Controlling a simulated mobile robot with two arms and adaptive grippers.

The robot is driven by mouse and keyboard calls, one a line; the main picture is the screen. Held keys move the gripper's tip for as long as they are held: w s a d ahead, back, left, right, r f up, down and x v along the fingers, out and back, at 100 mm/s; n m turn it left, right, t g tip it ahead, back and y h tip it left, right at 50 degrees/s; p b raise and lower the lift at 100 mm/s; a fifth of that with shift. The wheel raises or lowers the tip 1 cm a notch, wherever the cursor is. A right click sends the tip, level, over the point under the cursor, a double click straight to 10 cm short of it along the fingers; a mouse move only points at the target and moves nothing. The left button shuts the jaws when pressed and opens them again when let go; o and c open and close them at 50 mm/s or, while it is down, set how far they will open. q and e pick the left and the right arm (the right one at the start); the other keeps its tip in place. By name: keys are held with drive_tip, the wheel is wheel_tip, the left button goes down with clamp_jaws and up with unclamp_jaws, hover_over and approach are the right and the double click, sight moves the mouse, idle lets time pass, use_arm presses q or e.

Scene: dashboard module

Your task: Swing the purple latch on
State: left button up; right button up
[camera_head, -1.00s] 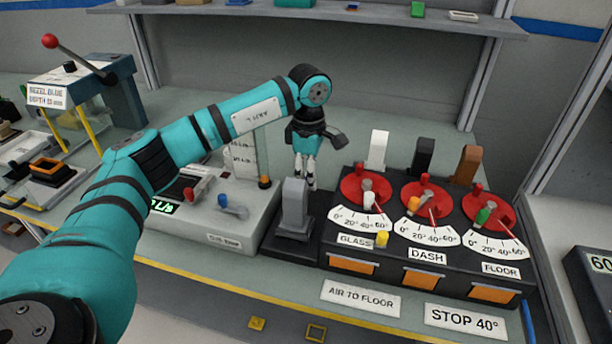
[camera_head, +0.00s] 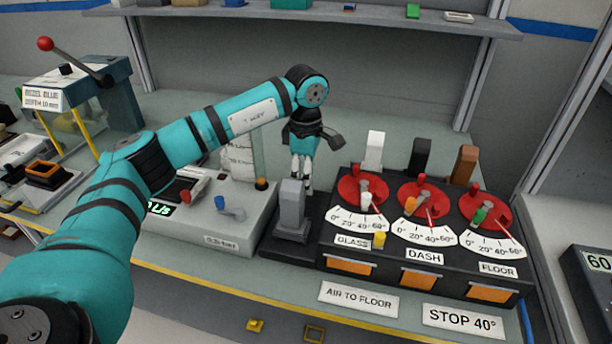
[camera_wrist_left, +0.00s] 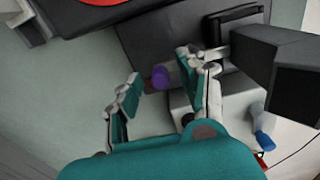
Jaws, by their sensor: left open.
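The purple latch shows in the left wrist view as a small purple round knob (camera_wrist_left: 160,77), at the end of a short grey bar beside the dark base. In the head view I cannot make it out; it is hidden by my gripper and the grey post. My left gripper (camera_head: 302,184) points down just behind the grey post (camera_head: 292,205). In the left wrist view my left gripper (camera_wrist_left: 158,72) has its fingers apart, with the purple knob between them in the picture. I cannot tell whether either finger touches it. My right gripper is not in view.
The grey post shows large at the right of the left wrist view (camera_wrist_left: 280,65). Right of it, the black panel (camera_head: 333,245) carries three red dials with coloured levers. A grey unit (camera_head: 215,238) with a blue lever stands left. Bare bench (camera_head: 345,150) lies behind.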

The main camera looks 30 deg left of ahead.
use_arm(q)
wheel_tip(320, 180, up, 12)
idle(0.4)
idle(0.4)
